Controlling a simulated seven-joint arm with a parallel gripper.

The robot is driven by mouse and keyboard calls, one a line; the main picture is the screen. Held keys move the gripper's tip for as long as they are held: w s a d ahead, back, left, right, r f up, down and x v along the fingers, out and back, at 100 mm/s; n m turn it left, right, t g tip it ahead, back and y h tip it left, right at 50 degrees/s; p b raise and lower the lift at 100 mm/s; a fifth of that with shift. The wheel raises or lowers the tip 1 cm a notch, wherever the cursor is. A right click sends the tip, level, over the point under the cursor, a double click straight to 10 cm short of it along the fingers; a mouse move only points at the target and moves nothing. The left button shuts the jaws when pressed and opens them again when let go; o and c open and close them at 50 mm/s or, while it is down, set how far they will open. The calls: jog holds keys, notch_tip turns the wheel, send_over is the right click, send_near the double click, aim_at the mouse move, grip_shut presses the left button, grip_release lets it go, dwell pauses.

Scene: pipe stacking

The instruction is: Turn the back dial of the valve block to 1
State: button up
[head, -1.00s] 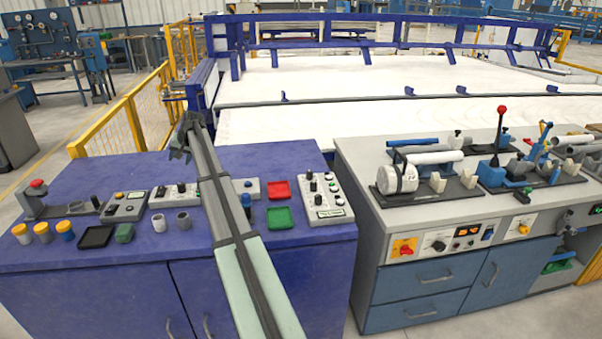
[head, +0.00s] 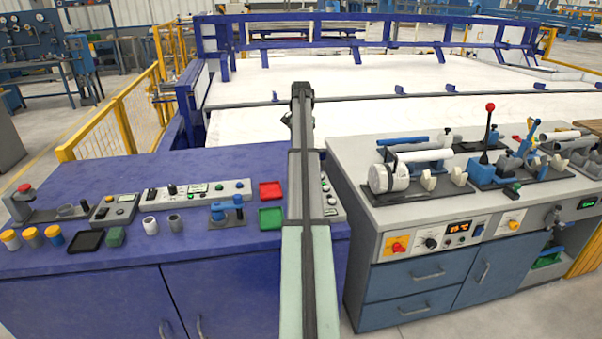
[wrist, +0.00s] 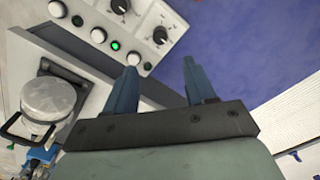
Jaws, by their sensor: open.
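A small blue fitting on a dark plate, which looks like the valve block (head: 226,212), stands on the blue bench left of my arm in the head view. It has blue round tops; I cannot read any numbers or tell a dial setting. It is not visible in the wrist view. My gripper (wrist: 160,84) is open and empty in the wrist view, its two blue fingers apart. It is over the right part of the blue bench, by a grey control box (wrist: 136,32) with black knobs, well away from the fitting. In the head view my arm hides most of that box.
A red tray (head: 270,190) and a green tray (head: 271,218) lie between the fitting and my arm. A long button panel (head: 190,192) runs behind the fitting. Two small cups stand to its left. The grey bench (head: 352,180) with a white round motor (head: 388,178) stands right.

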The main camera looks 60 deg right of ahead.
notch_tip(320, 180, down, 14)
jog(key=shift+r, duration=0.2)
dwell(0.4)
grip_shut()
dwell(0.5)
